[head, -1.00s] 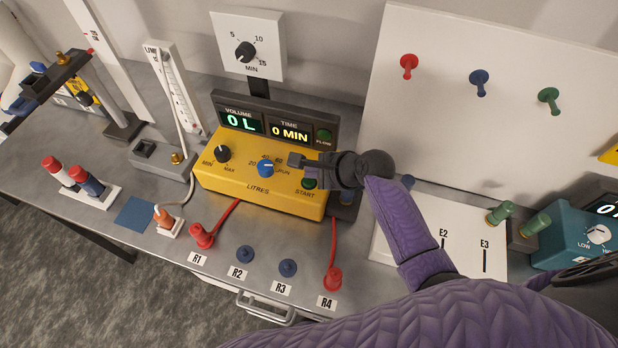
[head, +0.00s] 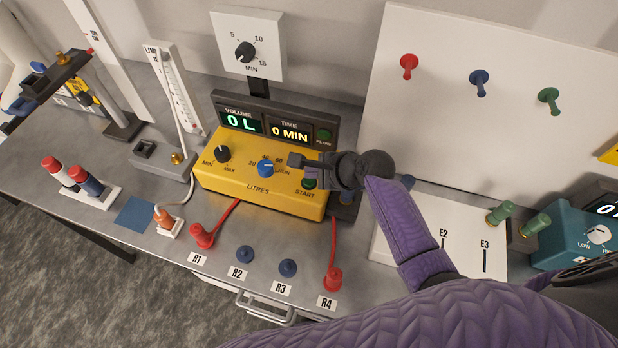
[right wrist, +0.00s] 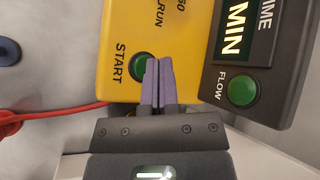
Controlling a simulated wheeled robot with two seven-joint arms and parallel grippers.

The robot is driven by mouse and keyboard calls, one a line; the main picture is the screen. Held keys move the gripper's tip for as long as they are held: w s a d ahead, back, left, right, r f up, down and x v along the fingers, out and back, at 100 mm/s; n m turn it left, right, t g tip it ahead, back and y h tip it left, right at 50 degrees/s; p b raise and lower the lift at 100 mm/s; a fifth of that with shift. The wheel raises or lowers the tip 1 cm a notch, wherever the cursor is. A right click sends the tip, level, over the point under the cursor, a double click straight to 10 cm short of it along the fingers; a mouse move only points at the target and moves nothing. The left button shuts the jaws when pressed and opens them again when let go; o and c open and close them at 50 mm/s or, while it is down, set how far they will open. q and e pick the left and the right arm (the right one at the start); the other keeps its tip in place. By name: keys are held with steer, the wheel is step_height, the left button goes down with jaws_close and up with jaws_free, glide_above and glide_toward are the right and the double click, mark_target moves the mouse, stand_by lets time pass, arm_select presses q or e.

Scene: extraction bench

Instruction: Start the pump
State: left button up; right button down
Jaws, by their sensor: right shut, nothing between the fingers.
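The yellow pump box (head: 245,192) stands on the bench, with a black dial, a blue litres dial (head: 266,168) and a green START button (head: 309,183) on its top. The START button also shows in the right wrist view (right wrist: 140,67), partly covered by my fingertips. My right gripper (head: 293,160) is shut and empty, over the right part of the pump; in the right wrist view its purple fingertips (right wrist: 158,62) overlap the button's right edge. I cannot tell whether they touch it. The display (head: 265,124) reads 0 L and 0 MIN. My left gripper is not in view.
A green FLOW button (head: 323,136) sits beside the display. Red hoses run to connectors at R1 (head: 202,237) and R4 (head: 333,279). A white panel with coloured pegs (head: 440,130) stands behind right.

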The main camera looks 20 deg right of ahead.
mark_target(313, 182)
steer(key=shift+f, duration=0.45)
steer(key=shift+f, duration=0.4)
stand_by(0.6)
steer(key=shift+r, duration=0.1)
steer(key=shift+r+p, duration=0.75)
steer(key=shift+p, duration=0.1)
step_height(313, 182, up, 5)
steer(key=p, duration=0.6)
steer(key=shift+r, duration=0.1)
